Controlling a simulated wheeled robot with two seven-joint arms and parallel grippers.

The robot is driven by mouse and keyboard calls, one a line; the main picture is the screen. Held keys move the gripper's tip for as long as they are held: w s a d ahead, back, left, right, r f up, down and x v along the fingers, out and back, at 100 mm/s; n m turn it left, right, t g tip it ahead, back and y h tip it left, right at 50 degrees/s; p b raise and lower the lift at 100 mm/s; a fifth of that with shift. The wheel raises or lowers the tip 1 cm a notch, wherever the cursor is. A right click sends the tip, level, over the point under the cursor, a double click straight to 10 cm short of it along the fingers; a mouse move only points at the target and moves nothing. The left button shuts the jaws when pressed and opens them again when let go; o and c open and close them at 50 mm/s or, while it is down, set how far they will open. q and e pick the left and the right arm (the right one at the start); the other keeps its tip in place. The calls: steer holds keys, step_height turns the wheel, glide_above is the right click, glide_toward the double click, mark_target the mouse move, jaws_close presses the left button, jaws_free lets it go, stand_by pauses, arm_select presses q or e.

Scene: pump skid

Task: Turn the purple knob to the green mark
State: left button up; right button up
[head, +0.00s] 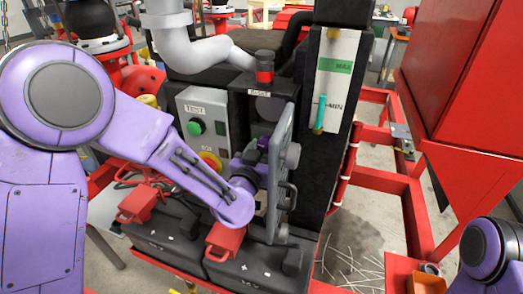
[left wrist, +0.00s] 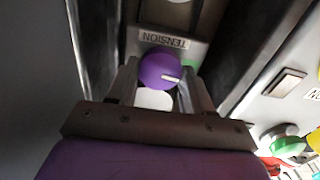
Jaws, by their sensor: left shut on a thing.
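The purple knob (left wrist: 158,71) shows in the left wrist view below an upside-down TENSION label. It has a white pointer line, which points to the right in that picture. A small patch of green (left wrist: 188,63) shows just right of the knob, partly hidden by a finger. My left gripper (left wrist: 161,78) is shut on the knob, one finger on each side. In the head view, my left gripper (head: 250,163) reaches into the recess behind an open grey door, and I cannot make out the knob there. My right gripper is out of view.
The grey open door (head: 280,170) stands close to the right of my left gripper. A control box (head: 203,125) with a green button is to its left. Black batteries (head: 262,262) with red clamps lie below. A red cabinet (head: 465,75) stands at right.

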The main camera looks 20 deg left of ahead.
arm_select(q)
steer(key=shift+n, duration=0.6)
steer(key=o, duration=1)
steer(key=shift+o, duration=0.2)
steer(key=shift+s, duration=0.15)
steer(key=s+p, duration=0.8)
steer(key=s, duration=0.2)
steer(key=shift+s+a, duration=0.2)
